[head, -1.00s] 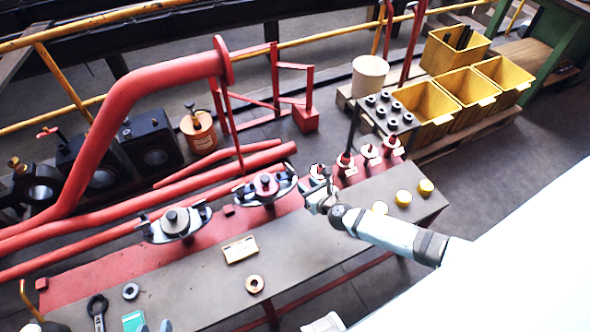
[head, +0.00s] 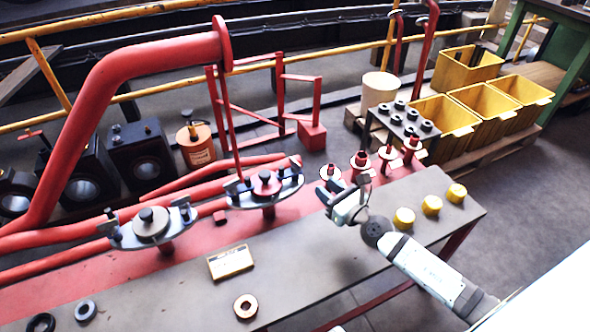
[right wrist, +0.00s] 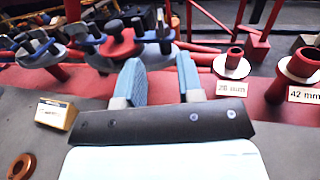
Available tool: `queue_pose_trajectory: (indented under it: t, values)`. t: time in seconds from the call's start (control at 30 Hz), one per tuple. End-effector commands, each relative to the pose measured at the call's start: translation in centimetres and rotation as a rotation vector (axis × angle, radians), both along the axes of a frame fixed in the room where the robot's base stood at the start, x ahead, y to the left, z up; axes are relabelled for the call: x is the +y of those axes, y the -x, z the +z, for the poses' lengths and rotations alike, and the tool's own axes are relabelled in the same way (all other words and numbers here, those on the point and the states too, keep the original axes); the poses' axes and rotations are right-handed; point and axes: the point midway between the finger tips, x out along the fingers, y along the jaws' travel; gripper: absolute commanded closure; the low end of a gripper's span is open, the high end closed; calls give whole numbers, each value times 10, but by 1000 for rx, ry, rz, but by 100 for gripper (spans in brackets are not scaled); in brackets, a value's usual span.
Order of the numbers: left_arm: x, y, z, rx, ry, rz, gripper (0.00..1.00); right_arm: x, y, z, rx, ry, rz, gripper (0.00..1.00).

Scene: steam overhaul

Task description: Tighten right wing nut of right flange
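The right flange (head: 266,187) is a round plate with a red centre on the red pipe stand, with a clamp bolt at each side. Its right wing nut (head: 295,164) is small and dark, at the flange's right end. My right gripper (head: 338,190) is just right of the flange, apart from it. In the right wrist view its two blue-padded fingers (right wrist: 158,68) are spread with nothing between them. The right flange (right wrist: 118,46) shows beyond the left finger, and an upright blue-grey part (right wrist: 161,22) beyond the gap, perhaps the wing nut. My left gripper is out of view.
The left flange (head: 150,225) stands to the left. A label box (head: 230,262) and a copper ring (head: 246,306) lie on the bench. Red spools (head: 360,160) stand behind my right gripper, and yellow caps (head: 404,218) lie right of it.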

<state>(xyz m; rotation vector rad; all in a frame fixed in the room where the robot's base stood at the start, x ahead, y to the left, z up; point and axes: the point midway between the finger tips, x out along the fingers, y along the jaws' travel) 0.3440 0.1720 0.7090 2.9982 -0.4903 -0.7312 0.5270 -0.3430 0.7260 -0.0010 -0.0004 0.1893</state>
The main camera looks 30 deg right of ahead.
Motion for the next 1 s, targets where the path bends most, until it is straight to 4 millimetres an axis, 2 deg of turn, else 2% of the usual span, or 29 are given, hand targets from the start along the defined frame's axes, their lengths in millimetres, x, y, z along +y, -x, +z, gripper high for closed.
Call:
queue_pose_trajectory:
  t: [0.17,0.4,0.6,0.8,1.0]
  values:
    - [0,0,2,3,-3,1,57,5,-25,4,-3,-4,-2,66]
    - [0,0,0,3,-4,1,57,15,-76,2,-2,-4,-2,66]
    - [0,0,0,-1,1,1,57,22,-111,1,-2,-2,-1,66]
    - [-1,0,1,-7,6,-1,57,25,-129,1,0,-2,0,66]
    - [-1,-1,2,-7,7,-1,57,26,-132,1,1,-1,0,66]
